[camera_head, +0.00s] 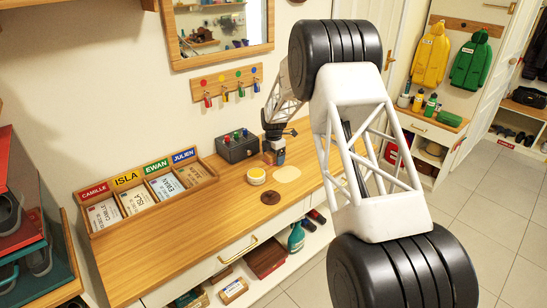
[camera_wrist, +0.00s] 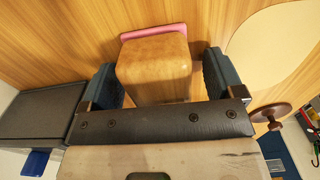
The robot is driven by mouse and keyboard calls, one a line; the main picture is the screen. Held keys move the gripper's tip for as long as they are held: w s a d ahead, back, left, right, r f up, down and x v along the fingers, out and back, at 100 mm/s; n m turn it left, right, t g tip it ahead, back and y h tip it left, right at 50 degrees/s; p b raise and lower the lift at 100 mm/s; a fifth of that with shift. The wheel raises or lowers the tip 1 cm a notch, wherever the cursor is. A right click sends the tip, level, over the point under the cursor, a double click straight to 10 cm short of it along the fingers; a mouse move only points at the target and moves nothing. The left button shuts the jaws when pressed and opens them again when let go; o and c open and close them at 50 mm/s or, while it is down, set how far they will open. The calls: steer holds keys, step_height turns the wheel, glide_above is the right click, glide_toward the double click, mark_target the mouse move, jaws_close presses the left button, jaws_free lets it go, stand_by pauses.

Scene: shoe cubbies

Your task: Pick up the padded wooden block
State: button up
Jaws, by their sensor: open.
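The padded wooden block shows in the wrist view as a light brown wooden block (camera_wrist: 153,62) with a pink pad (camera_wrist: 153,32) along its far edge. It is between the two dark blue fingers of my gripper (camera_wrist: 159,76). The fingers are open, one on each side of the block, with a narrow gap visible on the right. The near part of the block is hidden by the gripper's dark bar. In the head view my gripper (camera_head: 274,154) is low over the wooden bench top, and I cannot clearly make out the block there.
On the bench top (camera_head: 190,235), a grey box with coloured knobs (camera_head: 237,147) stands left of my gripper. A yellow-and-white round tin (camera_head: 256,176), a dark brown disc (camera_head: 270,197) and a pale disc (camera_head: 287,173) lie in front. A name-card tray (camera_head: 150,194) stands at left.

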stand_by(0.4)
steer(key=c, duration=1)
steer(key=shift+c, duration=0.2)
steer(key=shift+r, duration=0.2)
steer(key=shift+r, duration=0.55)
step_height(320, 180, up, 2)
steer(key=shift+r, duration=0.1)
steer(key=s+d, duration=0.1)
steer(key=s, duration=0.4)
steer(key=s+d+r, duration=0.1)
steer(key=s, duration=0.4)
steer(key=s+d, duration=0.2)
steer(key=s, duration=0.3)
steer(key=shift+s+d+r, duration=0.1)
steer(key=shift+s+r, duration=0.05)
steer(key=shift+s, duration=0.1)
